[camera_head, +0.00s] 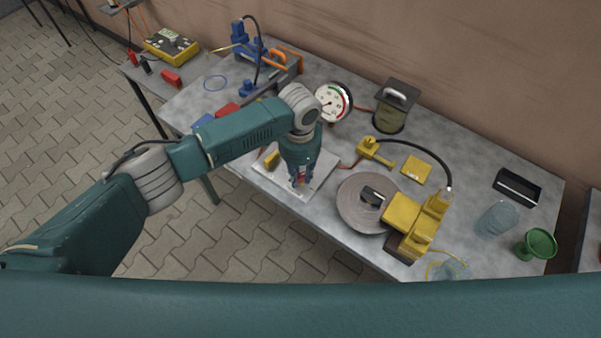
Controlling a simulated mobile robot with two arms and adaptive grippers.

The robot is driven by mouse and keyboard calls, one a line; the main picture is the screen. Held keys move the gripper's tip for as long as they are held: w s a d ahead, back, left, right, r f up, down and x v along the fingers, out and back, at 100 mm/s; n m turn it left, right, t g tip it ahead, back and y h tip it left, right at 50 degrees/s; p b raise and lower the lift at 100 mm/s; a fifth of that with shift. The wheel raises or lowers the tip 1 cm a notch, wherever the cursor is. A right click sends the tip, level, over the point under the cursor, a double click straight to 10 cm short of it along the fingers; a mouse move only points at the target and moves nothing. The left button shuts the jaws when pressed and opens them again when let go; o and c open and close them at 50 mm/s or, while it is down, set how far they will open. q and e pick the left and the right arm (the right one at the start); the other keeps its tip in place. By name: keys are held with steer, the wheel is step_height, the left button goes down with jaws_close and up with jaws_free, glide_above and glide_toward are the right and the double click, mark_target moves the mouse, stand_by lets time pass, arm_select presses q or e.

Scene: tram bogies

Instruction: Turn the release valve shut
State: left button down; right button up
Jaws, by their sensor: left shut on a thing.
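My left gripper (300,181) points down over a pale plate (321,167) near the table's front edge. It is shut on a small red part, seemingly the release valve; the fingers hide most of it, and I cannot tell how far it is turned. A yellow block (272,159) sits on the same plate, left of the gripper. A round pressure gauge (331,103) with a white dial stands behind the plate. My right gripper is not in view.
Right of the gripper are a grey disc (352,205) and a yellow machine (413,222) with a black hose. A dark lantern-like box (392,112), a black tray (517,187) and a green funnel-shaped cup (537,244) stand farther along. Blue-and-orange tools (262,66) are at the back left.

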arm_select(q)
steer(key=m, duration=0.5)
steer(key=shift+w+a+m, duration=0.15)
steer(key=shift+m, duration=0.15)
steer(key=m, duration=0.5)
steer(key=shift+w+m, duration=0.15)
steer(key=shift+m, duration=0.15)
steer(key=shift+r, duration=0.1)
steer(key=c, duration=1.5)
jaws_free()
step_height(320, 180, up, 12)
steer(key=shift+a+f, duration=0.1)
